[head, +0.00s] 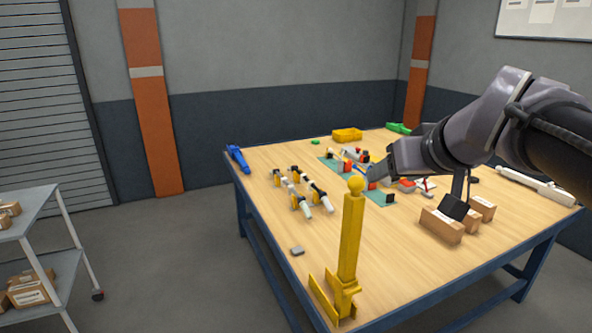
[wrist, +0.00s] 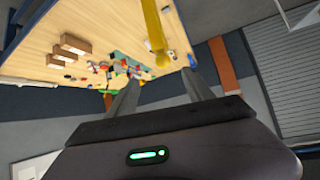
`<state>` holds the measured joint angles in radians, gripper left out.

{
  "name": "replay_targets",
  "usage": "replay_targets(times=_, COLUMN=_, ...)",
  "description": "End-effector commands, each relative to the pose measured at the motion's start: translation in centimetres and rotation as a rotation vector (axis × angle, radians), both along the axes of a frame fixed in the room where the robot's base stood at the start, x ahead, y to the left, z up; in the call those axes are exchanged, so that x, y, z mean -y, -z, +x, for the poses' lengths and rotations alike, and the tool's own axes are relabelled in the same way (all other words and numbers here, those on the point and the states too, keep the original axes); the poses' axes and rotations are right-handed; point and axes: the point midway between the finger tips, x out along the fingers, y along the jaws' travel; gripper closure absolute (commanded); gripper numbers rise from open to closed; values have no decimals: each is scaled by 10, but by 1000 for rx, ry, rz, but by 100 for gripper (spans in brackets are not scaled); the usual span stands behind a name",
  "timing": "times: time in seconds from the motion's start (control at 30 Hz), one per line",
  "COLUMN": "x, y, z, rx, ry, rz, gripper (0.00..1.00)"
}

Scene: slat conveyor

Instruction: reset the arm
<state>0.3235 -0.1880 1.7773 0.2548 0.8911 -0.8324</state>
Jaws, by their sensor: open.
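My arm (head: 480,130) reaches in from the right in the head view, over the wooden table (head: 270,235). My gripper (head: 372,176) points left above the middle of the table, and its fingertips are small in this view. In the wrist view the two fingers (wrist: 158,92) stand wide apart with nothing between them. The gripper is open and empty. Beyond the fingers the wrist view shows the tabletop (wrist: 40,30) tilted, with the wall past its edge.
A yellow post (head: 351,240) stands at the table's near edge, also seen in the wrist view (wrist: 153,25). Cardboard boxes (head: 441,225) sit under my arm. White-and-black parts (head: 300,195), a yellow bin (head: 347,134) and a grey block (head: 297,251) lie on the table. A shelf cart (head: 35,215) stands left.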

Motion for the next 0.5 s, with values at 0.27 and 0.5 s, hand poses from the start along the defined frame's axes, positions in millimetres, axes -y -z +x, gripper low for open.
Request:
replay_targets(times=0.27, x=0, y=-1, z=0, rx=0, ry=0, rz=0, gripper=40)
replay_targets(times=0.5, x=-50, y=55, z=-63, rx=-114, ry=49, rz=124, gripper=40)
